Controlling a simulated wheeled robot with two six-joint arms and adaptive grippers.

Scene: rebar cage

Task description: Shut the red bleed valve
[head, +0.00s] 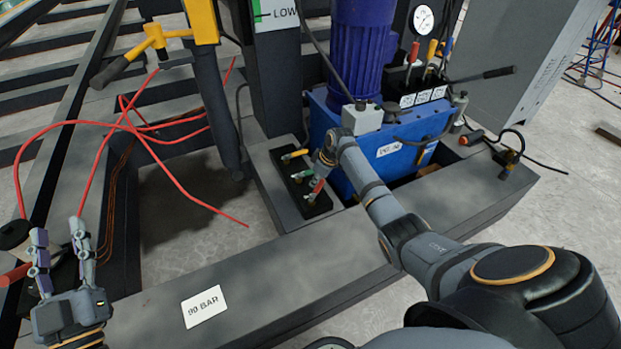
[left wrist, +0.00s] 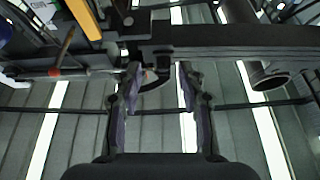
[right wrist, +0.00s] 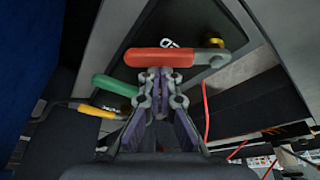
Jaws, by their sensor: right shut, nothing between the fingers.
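The red bleed valve lever (right wrist: 172,57) lies across the top of the right wrist view, its pivot at the right end by a brass fitting. In the head view the red lever (head: 317,188) shows at the near end of a black valve block (head: 322,206). A green lever (right wrist: 113,85) and a yellow lever (right wrist: 92,110) are beside it. My right gripper (right wrist: 160,78) is shut and empty, its fingertips right at the red lever; I cannot tell whether they touch. My left gripper (head: 57,232) is open and empty at the head view's left, away from the valves.
A blue pump unit (head: 385,150) with a gauge (head: 423,19) and several levers stands behind the valve block. Red hoses (head: 150,130) lie at the left. A dark beam with a "90 BAR" label (head: 204,306) runs along the front.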

